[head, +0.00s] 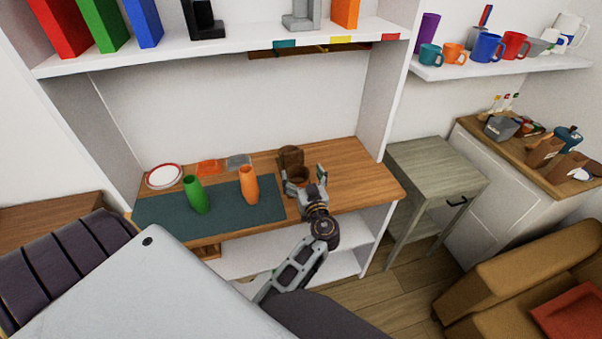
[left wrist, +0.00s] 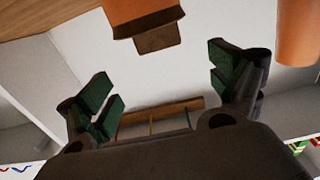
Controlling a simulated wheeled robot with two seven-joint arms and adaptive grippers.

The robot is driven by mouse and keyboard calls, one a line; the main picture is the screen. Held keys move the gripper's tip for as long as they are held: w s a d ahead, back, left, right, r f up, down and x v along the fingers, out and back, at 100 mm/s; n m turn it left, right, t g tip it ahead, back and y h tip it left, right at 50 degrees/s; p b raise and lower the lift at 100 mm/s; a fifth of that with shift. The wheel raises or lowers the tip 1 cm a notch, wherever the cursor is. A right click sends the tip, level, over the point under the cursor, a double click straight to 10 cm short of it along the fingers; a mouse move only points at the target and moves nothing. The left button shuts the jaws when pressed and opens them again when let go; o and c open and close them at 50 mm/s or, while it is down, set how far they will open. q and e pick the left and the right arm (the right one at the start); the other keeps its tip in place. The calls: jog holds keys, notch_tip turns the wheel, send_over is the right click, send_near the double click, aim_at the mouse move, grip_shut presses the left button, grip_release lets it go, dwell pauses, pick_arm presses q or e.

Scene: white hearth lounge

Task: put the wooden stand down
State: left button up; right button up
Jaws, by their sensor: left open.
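The wooden stand (head: 291,158) is brown and is at the wooden desk top, right of the orange vase. My left gripper (head: 302,180) is in front of it, with its fingers spread apart, and partly hides its lower part. In the left wrist view the stand (left wrist: 143,14) shows at the top, beyond the open fingers (left wrist: 165,90) and apart from them. The space between the fingers is empty. Whether the stand's base rests fully on the desk is hidden. My right gripper is not in view.
On the dark mat (head: 226,224) stand a green vase (head: 196,195) and an orange vase (head: 249,186), close left of my gripper. A plate (head: 163,176) lies behind. A shelf (head: 230,53) overhangs the desk (head: 372,190), whose right end is clear.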

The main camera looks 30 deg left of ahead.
pick_arm(q)
jog(key=shift+o, duration=0.5)
jog(key=shift+r, duration=0.1)
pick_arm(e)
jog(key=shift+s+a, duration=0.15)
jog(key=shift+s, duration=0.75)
